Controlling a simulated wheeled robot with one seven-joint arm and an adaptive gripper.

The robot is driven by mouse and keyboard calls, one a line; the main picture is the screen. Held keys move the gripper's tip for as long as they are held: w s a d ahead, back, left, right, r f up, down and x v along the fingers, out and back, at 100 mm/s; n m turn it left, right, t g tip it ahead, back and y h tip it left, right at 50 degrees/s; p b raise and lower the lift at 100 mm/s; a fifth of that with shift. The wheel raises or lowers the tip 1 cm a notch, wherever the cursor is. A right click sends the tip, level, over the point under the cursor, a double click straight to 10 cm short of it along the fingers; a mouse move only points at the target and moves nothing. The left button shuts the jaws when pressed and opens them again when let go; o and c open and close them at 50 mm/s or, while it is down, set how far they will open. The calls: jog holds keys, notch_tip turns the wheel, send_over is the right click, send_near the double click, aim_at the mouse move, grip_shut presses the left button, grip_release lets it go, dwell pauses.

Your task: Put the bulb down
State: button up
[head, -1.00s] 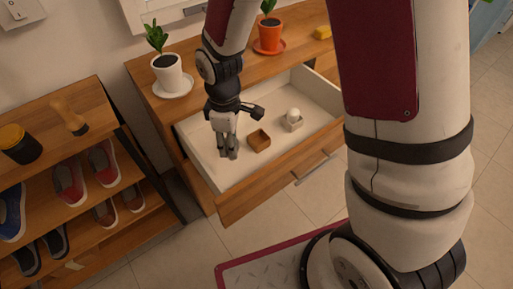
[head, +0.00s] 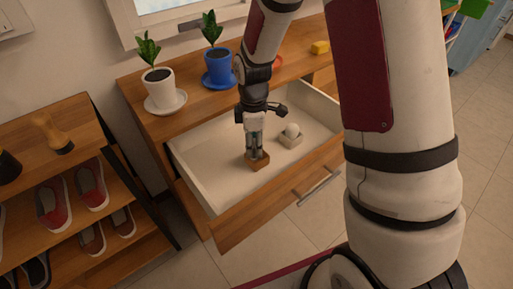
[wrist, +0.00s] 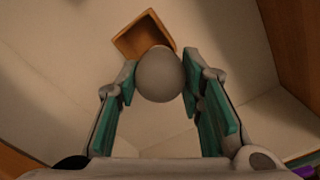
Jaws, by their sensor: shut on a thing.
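My gripper (wrist: 160,78) is shut on a round white bulb (wrist: 160,76), which sits between the two green-padded fingers in the wrist view. In the head view my gripper (head: 255,152) points down inside the open drawer (head: 205,178), right at the small brown wooden box (head: 257,163). The brown box also shows in the wrist view (wrist: 128,42), just beyond the bulb and partly covered by it. The held bulb cannot be made out in the head view. The gap between bulb and box is hard to tell.
Another white bulb (head: 292,130) sits in a pale box (head: 291,142) to the right in the drawer. A white pot (head: 160,88) and a blue pot (head: 219,67) stand on the cabinet top. A shoe rack (head: 70,165) is at left. The drawer's left floor is clear.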

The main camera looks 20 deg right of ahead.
jog(key=shift+w+d+f, duration=0.15)
jog(key=shift+w+d, duration=0.55)
jog(key=shift+f, duration=0.1)
jog(key=shift+d+f+b, duration=0.1)
jog(key=shift+f+b, duration=0.45)
jog(key=shift+f, duration=1.05)
jog(key=shift+f, duration=0.1)
jog(key=shift+f, duration=0.25)
jog(key=o, duration=1.1)
jog(key=shift+r, duration=0.15)
notch_tip(320, 180, up, 13)
jog(key=p, duration=0.2)
jog(key=shift+f+p, duration=0.2)
jog(key=shift+p, duration=0.15)
